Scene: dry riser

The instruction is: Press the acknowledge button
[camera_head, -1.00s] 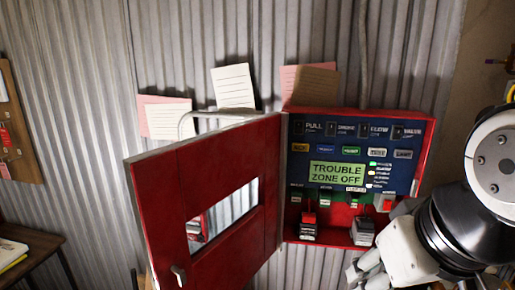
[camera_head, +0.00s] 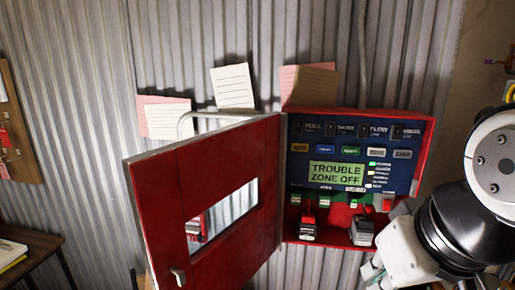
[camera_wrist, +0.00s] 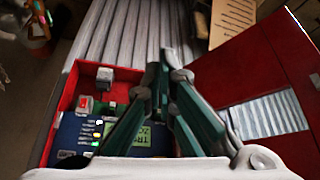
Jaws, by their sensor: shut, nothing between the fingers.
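The red alarm box (camera_head: 430,150) hangs open on the wall. Its blue panel (camera_head: 297,170) has a row of coloured buttons above a lit display (camera_head: 336,173) reading "TROUBLE ZONE OFF". The yellow button (camera_head: 300,147) at the left of the row has a blurred label that may read ACK. My gripper (camera_head: 372,276) is at the box's lower right, below and apart from the buttons. In the wrist view, my gripper (camera_wrist: 165,62) is shut and empty, its green fingers crossing in front of the display (camera_wrist: 143,135) and hiding part of the panel. The yellow button cannot be made out there.
The red door (camera_head: 215,160) stands open to the left, with a window and a handle (camera_head: 178,277). Two levers or switches (camera_head: 308,225) (camera_head: 362,232) stick out in the lower compartment. Paper notes (camera_head: 233,86) hang above. A side table (camera_head: 35,250) stands at far left.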

